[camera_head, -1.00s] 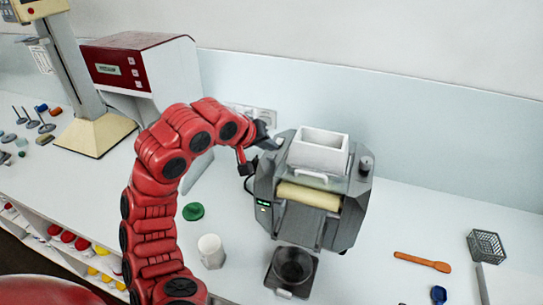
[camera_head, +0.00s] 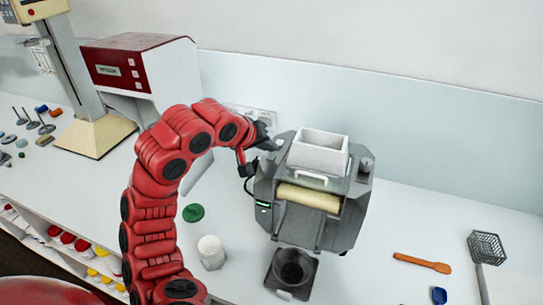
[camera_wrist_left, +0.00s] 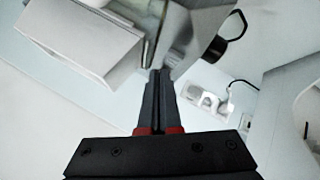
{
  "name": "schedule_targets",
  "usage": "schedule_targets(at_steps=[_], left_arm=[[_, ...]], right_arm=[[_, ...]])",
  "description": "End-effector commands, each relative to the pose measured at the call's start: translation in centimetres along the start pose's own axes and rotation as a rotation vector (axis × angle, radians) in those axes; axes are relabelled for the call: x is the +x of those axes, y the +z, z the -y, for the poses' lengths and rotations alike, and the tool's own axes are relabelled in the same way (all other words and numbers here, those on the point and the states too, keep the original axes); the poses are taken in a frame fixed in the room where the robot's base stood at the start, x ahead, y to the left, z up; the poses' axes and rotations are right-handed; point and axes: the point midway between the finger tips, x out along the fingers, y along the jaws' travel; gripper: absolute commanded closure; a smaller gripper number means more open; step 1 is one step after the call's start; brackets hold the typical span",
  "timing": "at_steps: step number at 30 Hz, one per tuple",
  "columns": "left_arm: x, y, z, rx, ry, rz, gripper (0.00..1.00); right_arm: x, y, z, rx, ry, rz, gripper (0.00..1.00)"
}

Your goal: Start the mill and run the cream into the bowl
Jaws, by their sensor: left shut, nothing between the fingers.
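The grey mill (camera_head: 340,225) stands on the counter with a white hopper (camera_head: 318,152) on top and a cream-coloured roller (camera_head: 308,197) across its front. A grey apron (camera_head: 298,225) slopes down below the roller. A dark bowl (camera_head: 293,268) sits on a dark square base under the apron. My left gripper (camera_head: 270,143) is shut and empty at the mill's upper left side, by a grey knob there. The left wrist view shows its closed fingers (camera_wrist_left: 159,78) close to a grey part; I cannot tell whether they touch. My right gripper is out of view.
A white lidded jar (camera_head: 211,252) and a green lid (camera_head: 193,212) stand left of the mill. An orange spatula (camera_head: 422,262), a blue item (camera_head: 439,295) and a wire basket (camera_head: 486,247) lie to the right. A red and white machine (camera_head: 140,70) stands behind my arm.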

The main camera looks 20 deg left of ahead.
Motion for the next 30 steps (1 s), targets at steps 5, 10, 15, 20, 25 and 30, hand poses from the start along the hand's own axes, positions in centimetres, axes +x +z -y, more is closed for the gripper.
schedule_targets(at_steps=[5, 10, 15, 20, 25, 30], left_arm=[[0.0, 0.0, 0.0, 0.0, 0.0, 0.0, 1.0], [0.0, 0.0, 0.0, 0.0, 0.0, 0.0, 1.0], [0.0, 0.0, 0.0, 0.0, 0.0, 0.0, 1.0], [0.01, 0.01, 0.01, 0.0, 0.0, 0.0, 1.0], [0.37, 0.27, 0.28, 0.0, 0.0, 0.0, 1.0], [0.63, 0.49, 0.47, 0.0, 0.0, 0.0, 1.0]], right_arm=[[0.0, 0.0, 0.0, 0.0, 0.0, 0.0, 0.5], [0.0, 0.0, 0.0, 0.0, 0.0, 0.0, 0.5], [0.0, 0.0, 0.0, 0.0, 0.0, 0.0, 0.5], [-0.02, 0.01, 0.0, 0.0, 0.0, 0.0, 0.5], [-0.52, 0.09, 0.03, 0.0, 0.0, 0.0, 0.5], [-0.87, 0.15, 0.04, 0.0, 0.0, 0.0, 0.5]])
